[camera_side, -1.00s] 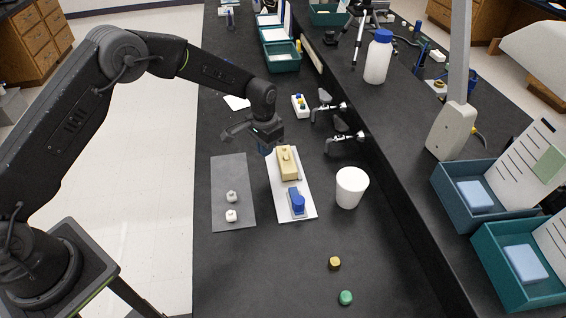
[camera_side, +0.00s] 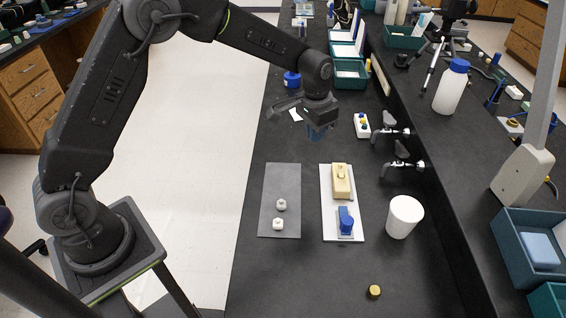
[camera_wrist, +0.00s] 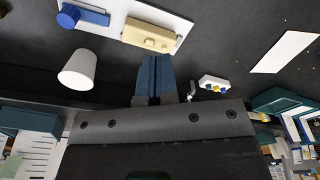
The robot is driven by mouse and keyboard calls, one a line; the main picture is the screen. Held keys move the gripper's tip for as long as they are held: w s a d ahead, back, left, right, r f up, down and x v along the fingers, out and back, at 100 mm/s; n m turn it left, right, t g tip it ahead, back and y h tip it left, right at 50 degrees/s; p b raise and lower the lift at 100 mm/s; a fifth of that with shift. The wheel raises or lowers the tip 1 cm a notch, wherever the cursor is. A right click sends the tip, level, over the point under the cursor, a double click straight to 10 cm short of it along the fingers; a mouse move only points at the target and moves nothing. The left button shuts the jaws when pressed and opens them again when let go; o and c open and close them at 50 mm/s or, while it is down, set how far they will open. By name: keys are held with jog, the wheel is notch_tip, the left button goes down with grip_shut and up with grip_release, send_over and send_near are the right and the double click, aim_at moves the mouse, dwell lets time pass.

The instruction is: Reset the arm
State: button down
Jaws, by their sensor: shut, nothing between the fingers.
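My gripper (camera_side: 318,133) hangs in the air above the bench, beyond the far end of the white board (camera_side: 330,205). Its blue fingers are together and empty; they also show in the wrist view (camera_wrist: 155,75). On the white board lie a tan block (camera_side: 341,180) with a small raised piece on top, and a blue piece (camera_side: 346,219) nearer the camera. The gripper is apart from both. Two small white crown-like pieces (camera_side: 281,204) (camera_side: 278,224) sit on a grey mat (camera_side: 280,180) to the left of the board.
A white cup (camera_side: 404,216) stands right of the board. Two metal clamps (camera_side: 402,165) stick out from the raised shelf. A small white block with coloured knobs (camera_side: 362,125) lies behind. A yellow piece (camera_side: 374,292) lies in front. Teal trays (camera_side: 350,73) stand at the back.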

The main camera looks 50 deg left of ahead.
jog(key=s+a+r+n+t, duration=0.1)
jog(key=s+a+r+t, duration=0.1)
jog(key=s+r, duration=1.15)
jog(key=s+a+r+n+t, duration=0.1)
jog(key=s+r+t, duration=0.1)
jog(key=s, duration=1.5)
jog(key=shift+a+n+t, duration=0.15)
jog(key=shift+n+t, duration=0.15)
